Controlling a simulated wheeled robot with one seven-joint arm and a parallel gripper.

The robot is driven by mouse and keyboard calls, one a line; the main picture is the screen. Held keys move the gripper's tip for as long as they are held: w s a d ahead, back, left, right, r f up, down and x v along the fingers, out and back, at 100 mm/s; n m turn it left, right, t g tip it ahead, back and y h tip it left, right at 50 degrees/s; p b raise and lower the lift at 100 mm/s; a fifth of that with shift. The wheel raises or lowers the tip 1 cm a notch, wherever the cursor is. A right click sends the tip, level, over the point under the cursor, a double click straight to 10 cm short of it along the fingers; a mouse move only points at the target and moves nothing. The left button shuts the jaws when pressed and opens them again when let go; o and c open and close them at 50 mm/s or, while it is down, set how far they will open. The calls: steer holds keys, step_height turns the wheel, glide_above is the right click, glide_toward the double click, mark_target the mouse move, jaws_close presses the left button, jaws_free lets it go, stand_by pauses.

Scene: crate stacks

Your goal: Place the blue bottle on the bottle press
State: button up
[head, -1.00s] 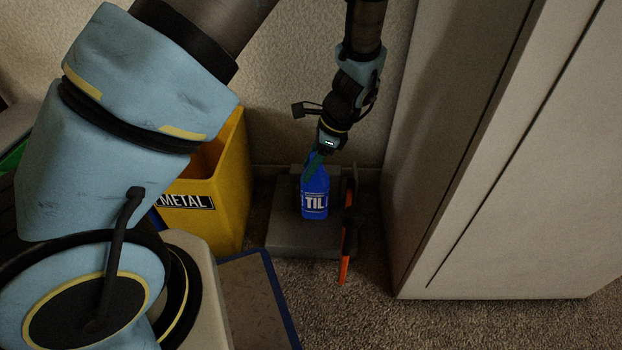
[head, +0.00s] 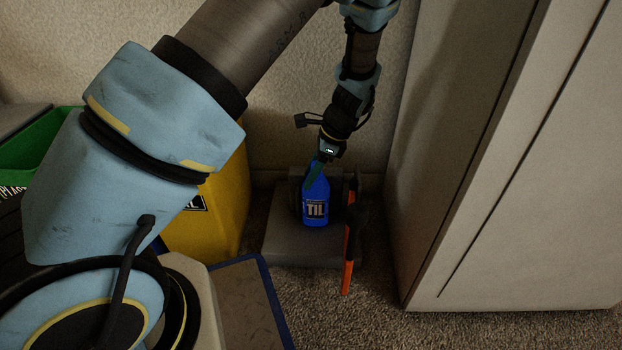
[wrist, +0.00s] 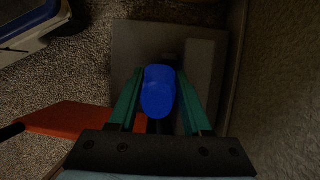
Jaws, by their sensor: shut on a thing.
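The blue bottle (head: 315,211) with a "TIL" label stands upright in the head view, over the plate of the grey bottle press (head: 280,247). My gripper (head: 315,172) has its green fingers shut on the upper part of the bottle. In the wrist view the blue bottle (wrist: 158,92) sits between the two green fingers of my gripper (wrist: 160,100), with the grey press plate (wrist: 135,45) beneath. The press's orange lever (head: 347,262) is on its right side. I cannot tell whether the bottle's base touches the plate.
A yellow bin (head: 215,232) stands left of the press, with a green bin (head: 40,150) farther left. A pale cabinet (head: 480,200) rises close on the right. The wall is right behind the press. Carpet (head: 370,320) in front is clear.

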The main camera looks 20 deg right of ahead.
steer(key=o, duration=1)
